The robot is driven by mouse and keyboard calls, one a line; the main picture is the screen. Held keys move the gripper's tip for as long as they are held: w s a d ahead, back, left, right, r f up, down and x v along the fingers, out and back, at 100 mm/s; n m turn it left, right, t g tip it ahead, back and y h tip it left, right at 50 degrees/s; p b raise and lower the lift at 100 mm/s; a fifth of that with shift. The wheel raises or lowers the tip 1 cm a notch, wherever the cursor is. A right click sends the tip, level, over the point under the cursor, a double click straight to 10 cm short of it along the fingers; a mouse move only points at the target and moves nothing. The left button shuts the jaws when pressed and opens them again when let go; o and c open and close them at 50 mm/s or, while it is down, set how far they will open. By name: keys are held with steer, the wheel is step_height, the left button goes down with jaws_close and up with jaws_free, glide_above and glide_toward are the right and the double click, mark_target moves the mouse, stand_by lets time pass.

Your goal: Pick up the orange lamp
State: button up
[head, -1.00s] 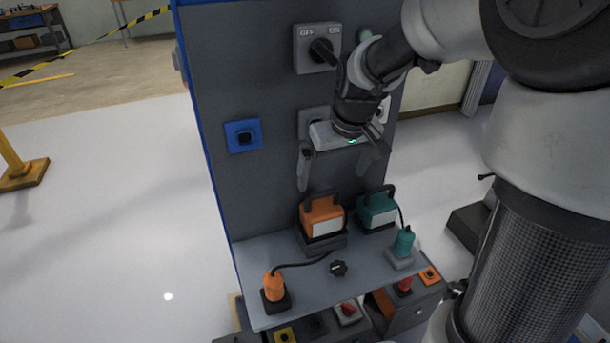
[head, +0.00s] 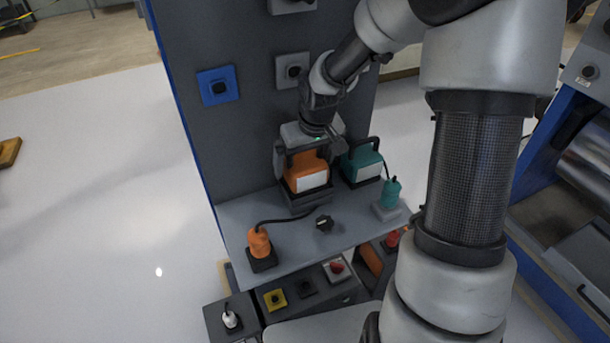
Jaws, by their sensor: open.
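The orange lamp (head: 306,174), a boxy body with a white front panel, stands upright in a dark base on the grey shelf. A black cable runs from it to an orange plug (head: 259,242) in a black socket at the shelf's left front. My gripper (head: 308,160) points down right over the lamp, open, with one finger at each side of its upper part. The gripper hides the lamp's handle. I cannot tell whether the fingers touch the lamp.
A teal lamp (head: 363,167) stands close on the right, near my right finger, with its teal plug (head: 390,193) in front. A black knob (head: 323,222) sits on the shelf (head: 285,232). The dark panel (head: 222,140) rises behind. Open floor lies left.

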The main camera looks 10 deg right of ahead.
steer(key=shift+w+f, duration=0.1)
steer(key=shift+f, duration=0.15)
steer(key=c, duration=1.6)
steer(key=shift+r, duration=0.15)
